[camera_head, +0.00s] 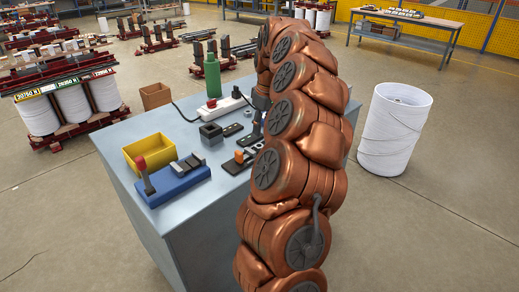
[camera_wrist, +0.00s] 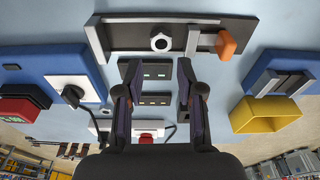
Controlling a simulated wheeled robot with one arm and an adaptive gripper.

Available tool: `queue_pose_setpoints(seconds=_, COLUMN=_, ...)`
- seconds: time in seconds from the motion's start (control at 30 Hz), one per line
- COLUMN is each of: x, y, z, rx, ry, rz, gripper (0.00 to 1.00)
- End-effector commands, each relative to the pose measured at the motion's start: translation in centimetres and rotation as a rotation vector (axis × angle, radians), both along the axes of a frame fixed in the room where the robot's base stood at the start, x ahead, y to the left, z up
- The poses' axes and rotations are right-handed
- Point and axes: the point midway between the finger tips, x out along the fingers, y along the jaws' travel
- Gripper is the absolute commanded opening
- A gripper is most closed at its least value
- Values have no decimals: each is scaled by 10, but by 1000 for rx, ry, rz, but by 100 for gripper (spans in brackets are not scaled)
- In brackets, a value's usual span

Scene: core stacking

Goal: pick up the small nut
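The small nut (camera_wrist: 160,42) is a pale ring with a dark hole. It sits on a dark plate (camera_wrist: 125,38) with light grey bars, near the top of the wrist view. My gripper (camera_wrist: 153,82) shows below it in that view, its two dark fingers spread apart with nothing held between them. The fingers are apart from the nut. In the head view my copper-coloured arm leans over the table, and the gripper's fingers cannot be made out. The nut cannot be made out there either.
An orange block (camera_wrist: 226,45) stands at the plate's right end. Small dark blocks (camera_wrist: 155,98) lie between the fingers' sides. A yellow bin (camera_head: 149,155), a blue base (camera_head: 172,187), a green bottle (camera_head: 212,75) and a white box (camera_head: 222,108) stand on the grey table (camera_head: 205,215).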

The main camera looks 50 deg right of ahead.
Motion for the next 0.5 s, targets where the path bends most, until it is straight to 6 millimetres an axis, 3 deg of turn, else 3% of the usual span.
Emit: queue_pose_setpoints(seconds=0.5, x=4, y=2, z=-38, rx=4, ry=2, rz=1, gripper=38)
